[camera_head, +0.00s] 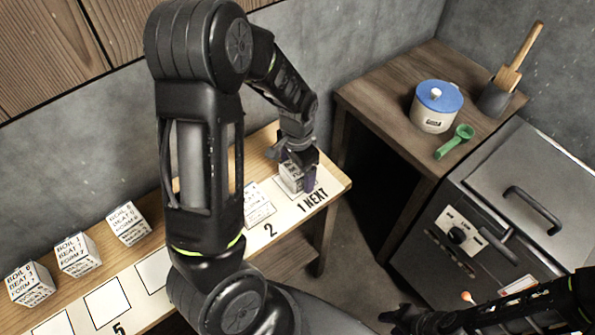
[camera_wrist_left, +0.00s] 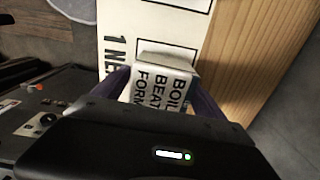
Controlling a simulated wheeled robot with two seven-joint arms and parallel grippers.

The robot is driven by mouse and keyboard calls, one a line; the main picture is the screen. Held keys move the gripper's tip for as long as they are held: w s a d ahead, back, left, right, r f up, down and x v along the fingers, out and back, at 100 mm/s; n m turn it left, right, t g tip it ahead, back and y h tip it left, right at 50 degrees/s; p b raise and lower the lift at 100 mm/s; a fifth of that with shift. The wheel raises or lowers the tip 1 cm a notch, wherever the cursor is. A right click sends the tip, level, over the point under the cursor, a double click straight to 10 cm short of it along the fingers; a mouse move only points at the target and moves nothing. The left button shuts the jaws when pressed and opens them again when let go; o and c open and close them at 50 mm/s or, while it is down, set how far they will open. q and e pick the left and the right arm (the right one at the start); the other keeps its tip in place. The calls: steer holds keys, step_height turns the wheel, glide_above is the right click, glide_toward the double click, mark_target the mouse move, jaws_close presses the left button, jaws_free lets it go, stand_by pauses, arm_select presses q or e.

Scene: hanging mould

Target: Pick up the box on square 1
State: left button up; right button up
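The box on square 1 is a small white box with black print (camera_head: 291,177), at the right end of the counter beside the label "1 NEXT". My left gripper (camera_head: 303,176) reaches down over it and partly hides it. In the left wrist view the box (camera_wrist_left: 166,80) lies between the two purple fingers of the left gripper (camera_wrist_left: 163,90), one on each side. I cannot tell whether both fingers press on it. My right gripper (camera_head: 402,316) is at the bottom right, dark and partly cut off, away from the counter.
Another box (camera_head: 257,203) stands near square 2, close to my left arm. Three more boxes (camera_head: 77,254) stand along the back left. Empty squares (camera_head: 107,303) lie at the front left. A side table (camera_head: 385,105) holds a blue-lidded pot (camera_head: 434,107) and green spoon (camera_head: 455,142); a grey machine (camera_head: 500,220) stands right.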

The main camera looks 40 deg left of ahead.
arm_select(q)
steer(key=c, duration=1.4)
step_height(320, 180, up, 10)
steer(key=shift+r+b, duration=0.1)
steer(key=shift+b, duration=0.4)
